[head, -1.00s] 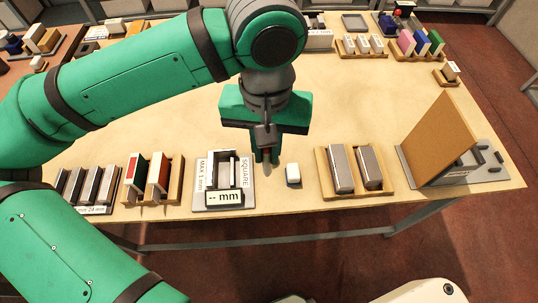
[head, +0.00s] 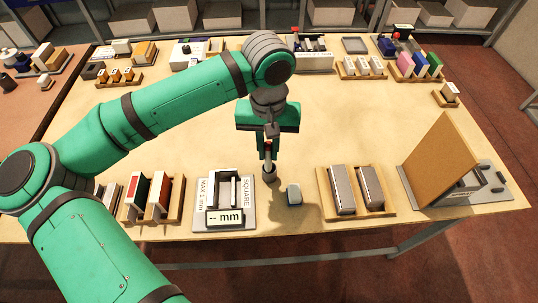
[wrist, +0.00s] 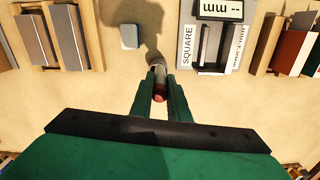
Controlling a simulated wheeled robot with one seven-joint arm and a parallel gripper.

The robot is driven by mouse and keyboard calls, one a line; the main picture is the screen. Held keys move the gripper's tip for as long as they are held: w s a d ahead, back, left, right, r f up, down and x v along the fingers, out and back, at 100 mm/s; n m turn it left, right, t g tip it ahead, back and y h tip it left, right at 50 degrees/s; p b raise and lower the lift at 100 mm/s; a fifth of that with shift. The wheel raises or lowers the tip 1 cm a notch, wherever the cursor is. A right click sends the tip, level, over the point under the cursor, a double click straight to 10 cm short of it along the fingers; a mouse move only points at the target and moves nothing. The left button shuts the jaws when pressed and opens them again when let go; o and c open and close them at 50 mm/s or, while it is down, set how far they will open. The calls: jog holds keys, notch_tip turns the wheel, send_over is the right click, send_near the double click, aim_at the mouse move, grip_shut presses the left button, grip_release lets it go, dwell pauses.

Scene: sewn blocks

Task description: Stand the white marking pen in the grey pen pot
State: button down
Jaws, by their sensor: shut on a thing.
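My gripper (head: 267,152) points down and is shut on the white marking pen (head: 267,163), which is upright. In the wrist view the pen's red end (wrist: 159,98) shows between the gripper's fingertips (wrist: 160,88). The small grey pen pot (head: 269,176) stands on the table directly below, and its rim shows beyond the pen in the wrist view (wrist: 157,58). The pen's lower end meets the pot's mouth in the picture. How deep it sits inside is hidden.
A small white and blue block (head: 294,194) lies just right of the pot. A square gauge with a display (head: 224,218) is to the left. A wooden rack with grey blocks (head: 331,208) stands further right.

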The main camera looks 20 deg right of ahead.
jog(key=shift+w+d+f, duration=0.3)
jog(key=shift+w+f, duration=0.15)
jog(key=shift+f, duration=0.3)
jog(key=shift+w+f, duration=0.1)
jog(key=shift+f, duration=1.45)
jog(key=shift+f, duration=0.3)
jog(key=c, duration=1.7)
grip_release()
jog(key=shift+r, duration=0.1)
notch_tip(320, 180, up, 12)
jog(key=r, duration=0.1)
send_over(269, 157)
jog(key=w, duration=0.2)
jog(key=shift+d+f, duration=0.25)
jog(key=shift+d, duration=0.15)
